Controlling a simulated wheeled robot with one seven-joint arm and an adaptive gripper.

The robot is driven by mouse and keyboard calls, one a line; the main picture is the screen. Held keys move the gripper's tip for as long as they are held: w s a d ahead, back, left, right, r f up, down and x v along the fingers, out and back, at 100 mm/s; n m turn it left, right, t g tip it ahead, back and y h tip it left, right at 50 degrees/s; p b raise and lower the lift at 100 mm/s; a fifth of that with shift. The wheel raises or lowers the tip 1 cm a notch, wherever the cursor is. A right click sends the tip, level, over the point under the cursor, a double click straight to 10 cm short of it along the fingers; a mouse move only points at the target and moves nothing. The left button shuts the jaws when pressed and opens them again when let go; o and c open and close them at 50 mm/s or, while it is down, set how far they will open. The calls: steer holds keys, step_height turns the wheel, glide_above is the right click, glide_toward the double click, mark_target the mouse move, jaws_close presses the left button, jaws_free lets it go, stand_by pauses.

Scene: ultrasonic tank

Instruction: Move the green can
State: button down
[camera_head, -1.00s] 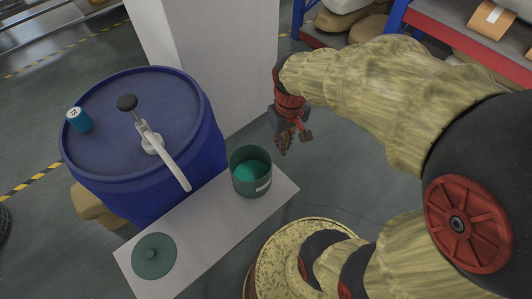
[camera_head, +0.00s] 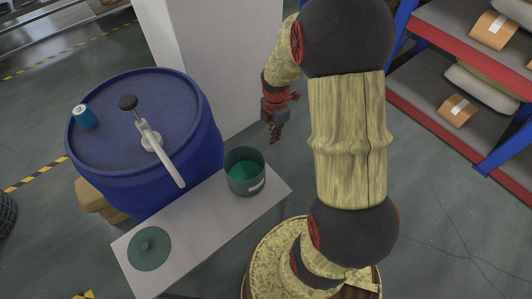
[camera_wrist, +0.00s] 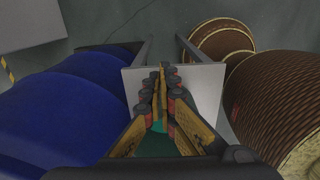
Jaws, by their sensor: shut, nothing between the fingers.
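A dark green open container (camera_head: 245,180) with teal liquid inside and a small white label stands upright on a light grey bench; it may be the green can. A small teal-blue can (camera_head: 84,116) with a white mark stands on the blue drum's lid. My gripper (camera_head: 274,136) is shut and empty, pointing down, to the upper right of the container and apart from it in the head view. In the wrist view my gripper (camera_wrist: 162,76) has its fingers together. Behind them, part of the green container (camera_wrist: 150,146) shows; the rest is hidden.
A round green lid with a knob (camera_head: 149,249) lies on the bench (camera_head: 200,222). The blue drum (camera_head: 130,180), with a hand pump (camera_head: 150,137), stands beside it. A white pillar (camera_head: 215,60) is behind. Blue and red shelving (camera_head: 430,112) stands at right.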

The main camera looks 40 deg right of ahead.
steer(key=a+f+b, duration=0.1)
steer(key=f, duration=0.2)
steer(key=a+f+b, duration=0.1)
steer(key=f, duration=0.2)
steer(key=a+f, duration=0.1)
steer(key=f, duration=0.3)
steer(key=shift+a+b, duration=0.2)
steer(key=shift+b, duration=0.2)
steer(key=shift+a, duration=0.35)
steer(key=a+p, duration=0.1)
steer(key=a, duration=0.9)
steer(key=a+p, duration=0.2)
steer(key=a, duration=0.9)
steer(key=shift+s+a, duration=0.2)
steer(key=shift+a, duration=0.05)
steer(key=shift+d, duration=0.15)
